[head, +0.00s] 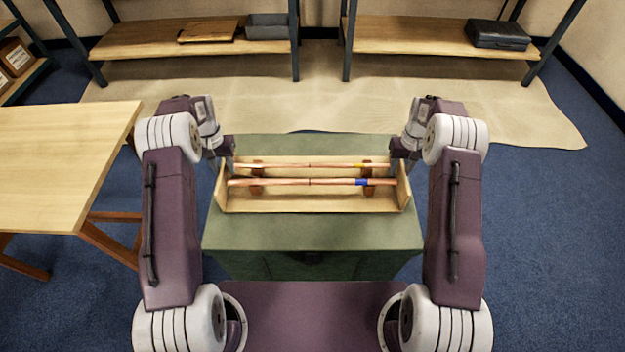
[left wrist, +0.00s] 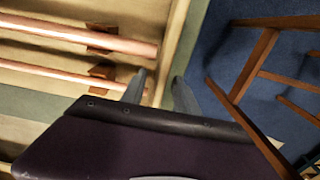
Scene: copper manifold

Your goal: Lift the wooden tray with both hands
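The wooden tray (head: 312,204) rests level on a green stand (head: 312,232). It carries two copper pipes, a rear one with a yellow band (head: 320,166) and a front one with a blue band (head: 300,182), lying on brown supports. My left gripper (head: 228,160) is at the tray's left end wall. In the left wrist view its fingers (left wrist: 158,92) are spread, one on the inner side of the end wall (left wrist: 177,35) and one on the outer side. My right gripper (head: 398,163) is at the right end wall; its fingertips are too small and partly hidden to judge.
A light wooden table (head: 65,165) stands to the left. Shelves at the back hold a wooden board (head: 208,31), a grey bin (head: 267,26) and a dark case (head: 498,34). The blue floor (head: 560,240) on the right is clear.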

